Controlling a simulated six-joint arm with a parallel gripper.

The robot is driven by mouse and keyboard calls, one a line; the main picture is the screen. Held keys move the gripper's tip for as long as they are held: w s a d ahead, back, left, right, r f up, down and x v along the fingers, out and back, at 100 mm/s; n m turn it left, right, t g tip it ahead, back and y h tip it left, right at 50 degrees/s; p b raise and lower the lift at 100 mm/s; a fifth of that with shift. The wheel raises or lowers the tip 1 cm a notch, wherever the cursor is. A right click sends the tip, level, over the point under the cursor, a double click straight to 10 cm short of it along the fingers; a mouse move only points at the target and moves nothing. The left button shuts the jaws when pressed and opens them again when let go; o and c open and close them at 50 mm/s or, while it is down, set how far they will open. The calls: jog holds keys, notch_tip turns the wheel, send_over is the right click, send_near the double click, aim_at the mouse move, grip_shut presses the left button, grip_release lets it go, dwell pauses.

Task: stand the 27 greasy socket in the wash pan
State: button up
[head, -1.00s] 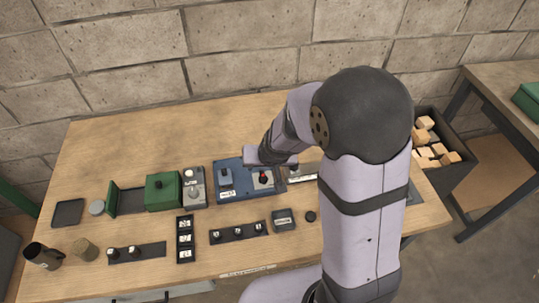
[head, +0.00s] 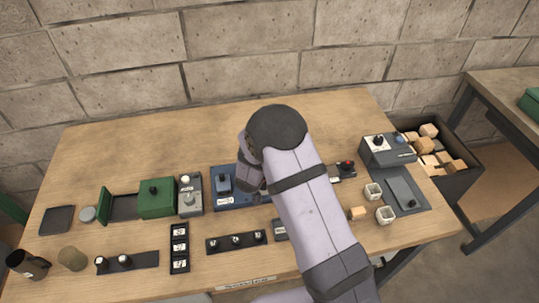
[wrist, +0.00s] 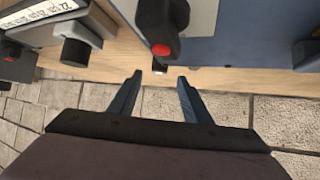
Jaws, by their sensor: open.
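My gripper shows in the wrist view (wrist: 160,78), open and empty, its two fingers apart over the bench edge. In the head view it is hidden behind my arm, near the blue panel (head: 229,201). Small dark sockets with pale tops stand in a middle rack (head: 237,241) and in a left rack (head: 127,260). Their numbers are too small to read, so I cannot tell which is the 27. A shallow dark pan (head: 57,220) lies empty at the far left of the bench; I cannot confirm that it is the wash pan.
A green box (head: 157,198) and a grey switch unit (head: 190,199) stand left of the blue panel. A black cup (head: 27,264) and a brown cylinder (head: 72,258) stand front left. The back of the bench is clear.

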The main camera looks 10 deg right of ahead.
jog(key=shift+p+x, duration=1.25)
jog(key=shift+x, duration=1.85)
jog(key=shift+s+f, duration=0.15)
jog(key=shift+f, duration=0.05)
jog(key=shift+c, duration=0.5)
grip_shut()
